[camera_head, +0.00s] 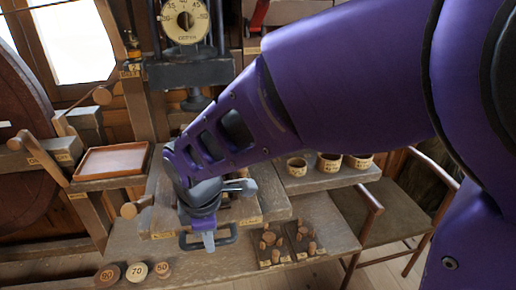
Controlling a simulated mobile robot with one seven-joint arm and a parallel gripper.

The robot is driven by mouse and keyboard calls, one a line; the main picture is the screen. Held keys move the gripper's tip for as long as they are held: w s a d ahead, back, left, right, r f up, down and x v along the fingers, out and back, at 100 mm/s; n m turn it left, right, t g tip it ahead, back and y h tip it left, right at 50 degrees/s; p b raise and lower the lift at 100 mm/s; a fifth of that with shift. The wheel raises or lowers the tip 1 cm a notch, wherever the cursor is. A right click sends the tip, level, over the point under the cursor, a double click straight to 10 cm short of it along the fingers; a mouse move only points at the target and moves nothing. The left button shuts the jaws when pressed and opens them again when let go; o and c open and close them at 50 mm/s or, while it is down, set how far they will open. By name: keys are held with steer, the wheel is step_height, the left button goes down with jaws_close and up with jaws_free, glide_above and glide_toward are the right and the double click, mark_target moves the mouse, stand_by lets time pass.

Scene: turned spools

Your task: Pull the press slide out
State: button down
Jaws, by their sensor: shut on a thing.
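The press stands at the back with a round dial (185,20) above a dark press head (190,73). Below it is a wooden slide (160,222), with a dark loop handle (228,238) at its front. My gripper (208,241) points down at the handle and is shut on it. My purple arm comes in from the right and hides much of the slide's top and part of the handle. How far the slide stands out of the press is hard to tell.
A pinkish tray (113,160) sits on the left. Numbered discs (137,271) lie at the bench's front left. Dark peg boards (285,242) with small wooden pieces lie right of the handle. Small cups (329,162) stand on a shelf; a wooden chair (400,215) is at the right.

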steer(key=shift+s, duration=0.1)
steer(key=c, duration=0.8)
jaws_free()
steer(key=shift+r, duration=0.1)
steer(key=shift+r, duration=0.1)
